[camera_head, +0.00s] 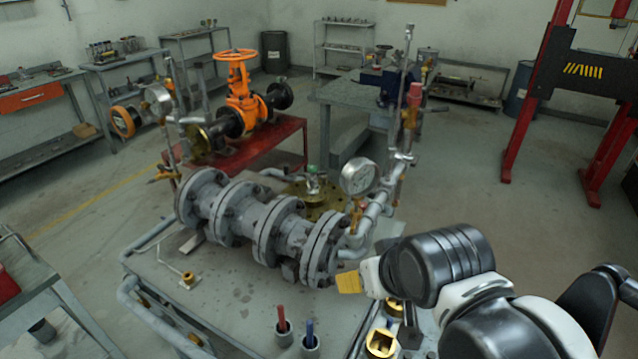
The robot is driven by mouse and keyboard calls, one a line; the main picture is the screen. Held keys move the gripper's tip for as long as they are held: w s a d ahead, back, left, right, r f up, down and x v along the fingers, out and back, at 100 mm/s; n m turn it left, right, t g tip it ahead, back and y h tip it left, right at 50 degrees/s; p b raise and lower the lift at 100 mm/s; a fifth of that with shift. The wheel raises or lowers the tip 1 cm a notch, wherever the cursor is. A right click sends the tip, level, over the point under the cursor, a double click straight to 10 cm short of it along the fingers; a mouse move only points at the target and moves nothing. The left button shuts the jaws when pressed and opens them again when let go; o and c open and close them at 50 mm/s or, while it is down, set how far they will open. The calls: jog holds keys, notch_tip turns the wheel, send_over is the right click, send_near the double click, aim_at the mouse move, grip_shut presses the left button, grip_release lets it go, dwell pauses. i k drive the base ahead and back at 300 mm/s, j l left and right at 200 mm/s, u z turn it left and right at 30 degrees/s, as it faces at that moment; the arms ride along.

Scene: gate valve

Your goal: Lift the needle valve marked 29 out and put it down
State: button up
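I cannot make out the number 29 on anything, so I cannot tell which part is the needle valve. A square brass piece (381,343) sits low in the view, just below my wrist, with more brass partly hidden behind it. A small fitting with a green top (313,180) stands on the pipe assembly. A valve with a red top (413,95) stands on the upright tubing at its right. My arm comes in from the lower right. A dark part like my gripper (410,326) shows under the wrist beside the brass; its fingers are not clear.
The grey flanged pipe assembly (292,232) lies across the workbench (222,303), left of my wrist. A pressure gauge (359,177) stands at its right end. Red-handled (282,318) and blue-handled (310,333) tools stand in front. A red stand (270,145) bears an orange valve (240,92) behind.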

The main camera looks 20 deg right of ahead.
aim_at(313, 186)
jog(key=i+l+z, duration=0.15)
jog(key=l, duration=0.3)
jog(key=i+l+z, duration=0.15)
jog(key=l, duration=0.25)
jog(key=i+l+z, duration=0.2)
jog(key=i+l, duration=0.15)
jog(key=i+l+u, duration=0.15)
jog(key=i+l, duration=0.15)
jog(key=i+l+u, duration=0.2)
jog(key=i+l, duration=0.15)
jog(key=i+l+u, duration=0.15)
jog(key=i+l, duration=0.15)
jog(key=i+l+u, duration=0.2)
jog(key=l, duration=0.25)
jog(key=i+l+u, duration=0.15)
jog(key=l, duration=0.3)
jog(key=i+u, duration=0.5)
jog(key=i+l+u, duration=0.1)
jog(key=i+u, duration=0.15)
jog(key=u, duration=0.2)
jog(key=i+l+u, duration=0.25)
jog(key=u, duration=0.25)
jog(key=i+l+u, duration=0.45)
jog(key=k, duration=0.05)
